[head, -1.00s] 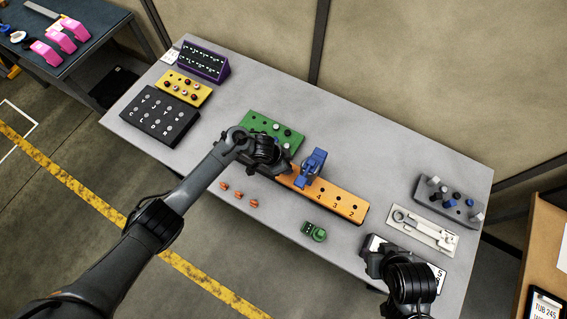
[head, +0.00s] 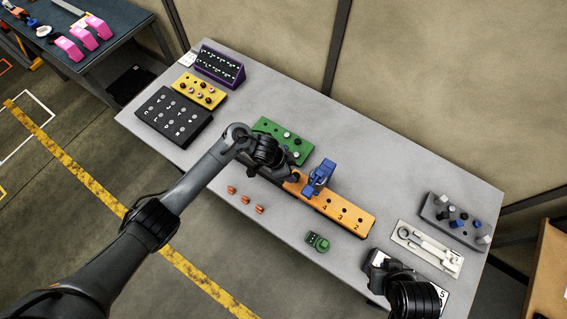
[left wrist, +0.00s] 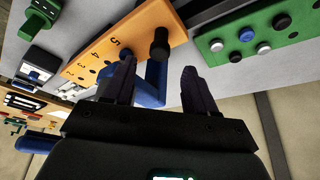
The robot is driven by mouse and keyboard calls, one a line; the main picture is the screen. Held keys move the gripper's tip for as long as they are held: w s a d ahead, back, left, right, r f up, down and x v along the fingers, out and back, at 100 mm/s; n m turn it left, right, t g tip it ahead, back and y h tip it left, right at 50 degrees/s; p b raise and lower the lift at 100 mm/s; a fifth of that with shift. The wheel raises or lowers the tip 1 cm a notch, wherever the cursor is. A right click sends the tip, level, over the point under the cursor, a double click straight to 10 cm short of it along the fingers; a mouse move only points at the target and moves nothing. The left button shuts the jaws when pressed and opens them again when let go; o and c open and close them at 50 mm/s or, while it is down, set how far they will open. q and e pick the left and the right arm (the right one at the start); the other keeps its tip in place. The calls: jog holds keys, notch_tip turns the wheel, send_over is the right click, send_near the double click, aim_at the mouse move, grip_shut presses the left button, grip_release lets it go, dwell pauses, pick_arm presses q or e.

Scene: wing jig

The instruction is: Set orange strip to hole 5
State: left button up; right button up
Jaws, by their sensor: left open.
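The orange strip (head: 340,211) lies on the grey table, with a row of dark holes; the numbers 2, 3 and 4 read in the head view. A blue clamp-like part (head: 320,178) stands at the strip. Blue also shows between my left fingers in the left wrist view (left wrist: 155,82). My left gripper (left wrist: 156,68) is open over the strip's left end, which the arm partly hides. My right gripper (head: 376,264) is by the table's front right; its fingers are unclear.
A green block with knobs (head: 292,139) lies just behind my left gripper. Several small orange pieces (head: 245,200) and a green part (head: 317,242) lie in front of the strip. A white tray (head: 428,248) and a grey peg block (head: 455,219) are at right.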

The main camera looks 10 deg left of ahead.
pick_arm(q)
jog(key=v, duration=0.5)
jog(key=shift+s+a+r+p, duration=0.1)
jog(key=shift+r+p, duration=0.2)
jog(key=shift+r, duration=0.05)
